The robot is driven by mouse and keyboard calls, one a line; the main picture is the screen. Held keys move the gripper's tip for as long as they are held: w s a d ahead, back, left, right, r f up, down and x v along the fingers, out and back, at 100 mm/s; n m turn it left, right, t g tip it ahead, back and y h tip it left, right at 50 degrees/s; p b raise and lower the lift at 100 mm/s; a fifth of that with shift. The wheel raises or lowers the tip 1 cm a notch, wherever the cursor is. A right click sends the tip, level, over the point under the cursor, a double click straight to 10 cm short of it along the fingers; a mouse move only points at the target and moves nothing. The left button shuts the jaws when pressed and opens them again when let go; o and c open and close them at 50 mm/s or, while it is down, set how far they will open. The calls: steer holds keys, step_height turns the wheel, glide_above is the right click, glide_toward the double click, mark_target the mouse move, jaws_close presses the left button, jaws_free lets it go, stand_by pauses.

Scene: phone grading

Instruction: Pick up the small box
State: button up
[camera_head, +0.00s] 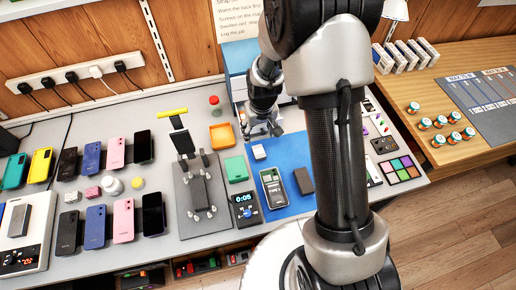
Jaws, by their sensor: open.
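A small white box-like block (259,152) lies on the blue mat (290,150), near the mat's left edge. My gripper (262,132) is open and points down just behind the block, close above it in the picture. I cannot tell its exact height over the mat. No object shows between its fingers. Several white boxes (405,55) also stand in a row on the wooden table at the upper right. My arm hides the right part of the mat.
A phone fixture (201,195) stands left of the mat.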

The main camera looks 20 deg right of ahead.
steer(key=b, duration=0.3)
glide_above(259, 151)
steer(key=f, duration=1)
steer(key=shift+s+a+f, duration=0.1)
steer(key=shift+s+a, duration=0.2)
steer(key=shift+a, duration=0.05)
steer(key=f, duration=0.1)
steer(key=f+b, duration=0.1)
steer(key=f, duration=0.1)
steer(key=f+b, duration=0.1)
steer(key=f, duration=0.1)
steer(key=shift+w+d+f, duration=0.15)
steer(key=shift+d, duration=0.15)
steer(key=shift+c, duration=0.4)
steer(key=c, duration=0.9)
